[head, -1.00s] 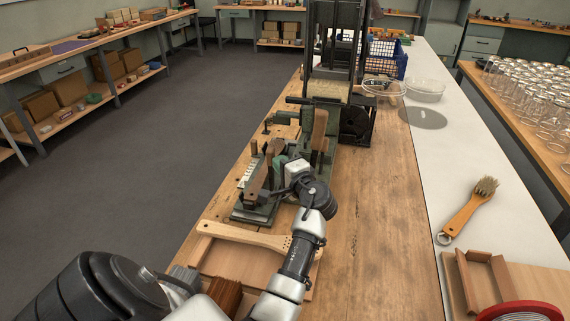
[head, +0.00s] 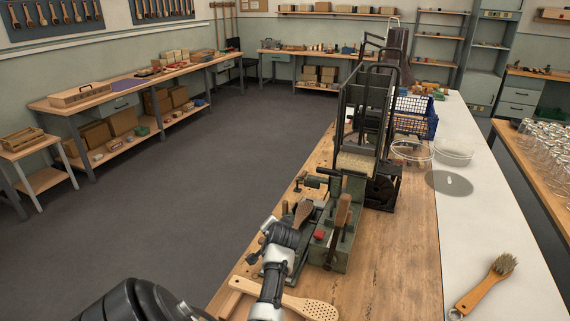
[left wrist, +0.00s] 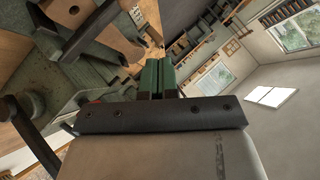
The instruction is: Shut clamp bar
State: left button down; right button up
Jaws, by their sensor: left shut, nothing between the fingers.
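The green bench machine (head: 350,235) stands on the near end of the wooden workbench. It has an upright wooden lever (head: 343,212) and a red button (head: 319,235). A brown wooden piece (head: 302,212) shows just beyond my left wrist. I cannot tell which part is the clamp bar, since my wrist covers much of the near left fixture. My left gripper (left wrist: 158,68) is shut and empty, its green fingers together beside the machine. In the left wrist view, a wooden part (left wrist: 115,40) and black arms of the machine (left wrist: 28,135) lie left of the fingers.
A perforated wooden paddle (head: 312,308) lies at the bench's near end. A brush (head: 485,285) lies on the white strip at right. Glass dishes (head: 455,150) and a blue crate (head: 415,118) stand farther back. The floor at left is clear.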

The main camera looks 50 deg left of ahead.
aim_at(262, 241)
pick_arm(q)
jog(key=shift+s+a+f+n+t+h+p, duration=0.2)
jog(key=shift+s+a+f+h, duration=0.4)
jog(key=shift+f, duration=0.5)
jog(key=shift+s+a+f+n+t+h+p, duration=0.15)
jog(key=shift+a+f+n+t+h, duration=0.1)
jog(key=shift+a+f, duration=0.75)
jog(key=shift+s+a+f+n+t+h+p, duration=0.2)
jog(key=shift+s+a+f+h, duration=0.25)
jog(key=shift+f, duration=0.9)
pick_arm(e)
jog(key=shift+s+d+r, duration=0.1)
jog(key=shift+d+r, duration=0.15)
jog(key=shift+r, duration=0.7)
pick_arm(q)
jog(key=shift+s+f+g, duration=0.1)
jog(key=shift+f+g, duration=0.05)
jog(key=shift+g, duration=0.1)
jog(key=s+d+r+p, duration=0.3)
jog(key=s+r, duration=0.3)
jog(key=r, duration=0.5)
jog(key=shift+d+r, duration=0.15)
jog(key=shift+r, duration=0.15)
pick_arm(e)
jog(key=r, duration=0.3)
jog(key=shift+s+d, duration=0.15)
jog(key=shift+s, duration=0.1)
pick_arm(q)
jog(key=shift+w, duration=0.1)
